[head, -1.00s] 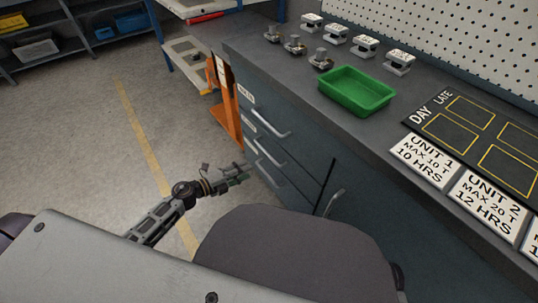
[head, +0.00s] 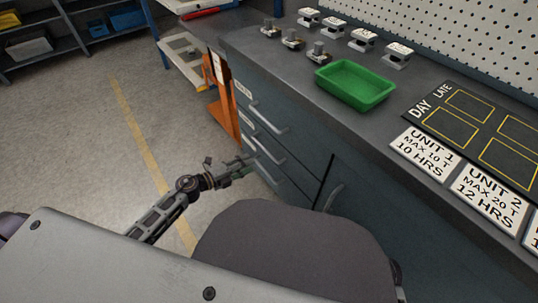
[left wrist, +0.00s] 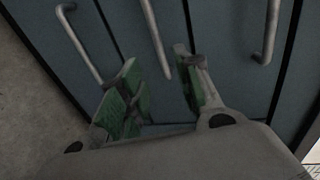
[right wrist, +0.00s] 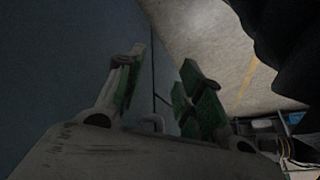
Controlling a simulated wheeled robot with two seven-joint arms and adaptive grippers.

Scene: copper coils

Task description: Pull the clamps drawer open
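The drawer cabinet (head: 300,150) under the bench has a stack of shut drawers with bar handles: an upper handle (head: 268,118), a middle handle (head: 266,151) and a lower one (head: 264,173). Small white labels (head: 243,91) are too small to read, so I cannot tell which drawer is for clamps. My left gripper (head: 248,167) is beside the drawer fronts, near the lower handles. In the left wrist view it is open (left wrist: 160,82), with one bar handle (left wrist: 154,35) ahead between its fingers, not gripped. My right gripper (right wrist: 162,85) is open and empty beside a dark panel.
A green tray (head: 354,84) and several metal clamps (head: 362,40) stand on the bench top. A cupboard handle (head: 333,196) is right of the drawers. An orange stand (head: 222,105) is at the cabinet's far end. The floor (head: 95,150) left of the drawers is clear.

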